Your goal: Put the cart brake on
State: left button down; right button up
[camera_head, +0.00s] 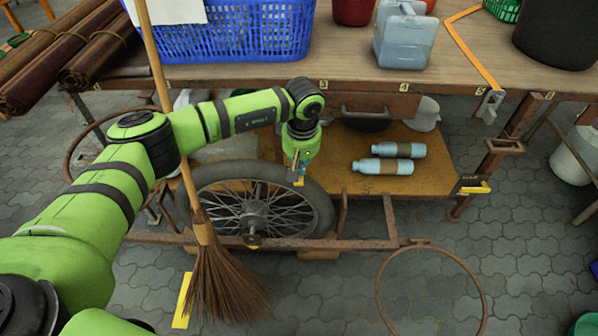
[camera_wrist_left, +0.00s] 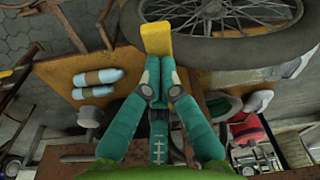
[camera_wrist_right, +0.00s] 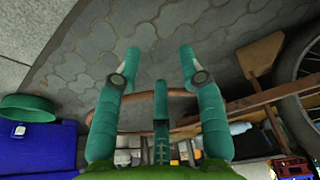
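My left gripper (camera_head: 298,172) hangs beside the top right of the spoked cart wheel (camera_head: 255,198), under the table edge. In the left wrist view its fingers (camera_wrist_left: 159,68) are close together, with a yellow handle (camera_wrist_left: 156,38) at their tips; they look shut on it. The handle's yellow end (camera_head: 298,182) also shows below the gripper in the head view. The handle lies beside the tyre (camera_wrist_left: 225,35). Whether it is the brake lever is hidden by the fingers. My right gripper (camera_wrist_right: 159,52) is open and empty above the paving, outside the head view.
A broom (camera_head: 215,265) leans before the wheel. Another yellow handle (camera_head: 475,188) is at the cart's right end. Two pale bottles (camera_head: 390,167) lie on the lower shelf. A blue basket (camera_head: 235,30) and a jug (camera_head: 405,38) stand above. A rusty hoop (camera_head: 432,249) is at front right.

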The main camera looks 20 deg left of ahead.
pick_arm(q)
notch_tip(320, 180, down, 4)
jog(key=b, duration=0.3)
jog(key=shift+f, duration=0.2)
jog(key=shift+r, duration=0.1)
jog(key=shift+s+d+r, duration=0.1)
jog(key=shift+r, duration=0.1)
jog(key=shift+s+d+r+p, duration=0.4)
jog(key=shift+s+d+p, duration=0.2)
jog(key=shift+s+p, duration=0.35)
jog(key=shift+s+d, duration=0.15)
jog(key=shift+s, duration=0.1)
jog(key=shift+w+f, duration=0.1)
